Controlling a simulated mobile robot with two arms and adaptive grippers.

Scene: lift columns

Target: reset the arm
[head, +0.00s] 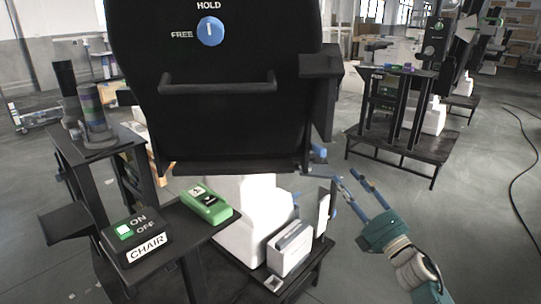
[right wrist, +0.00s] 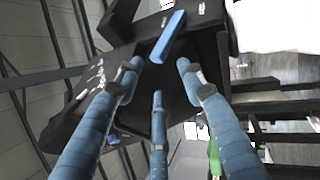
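The big black chair-like unit (head: 235,120) fills the upper middle of the head view. Its back has a bar handle (head: 218,86) and a blue round dial (head: 210,31) marked HOLD and FREE. A black arm-like part (head: 322,85) sticks out at its right side. My right gripper (head: 350,180) is to the right of and below the unit, with its blue fingers spread and nothing between them. In the right wrist view the open fingers (right wrist: 158,75) point towards a black part with a blue bar (right wrist: 167,38); contact cannot be told. My left gripper is out of view.
A switch box (head: 135,238) marked ON, OFF and CHAIR is at lower left, beside a green device (head: 206,203). A white box (head: 289,248) stands on the low black base. Another black stand (head: 393,110) is at back right. Floor on the right is clear, apart from a cable (head: 522,150).

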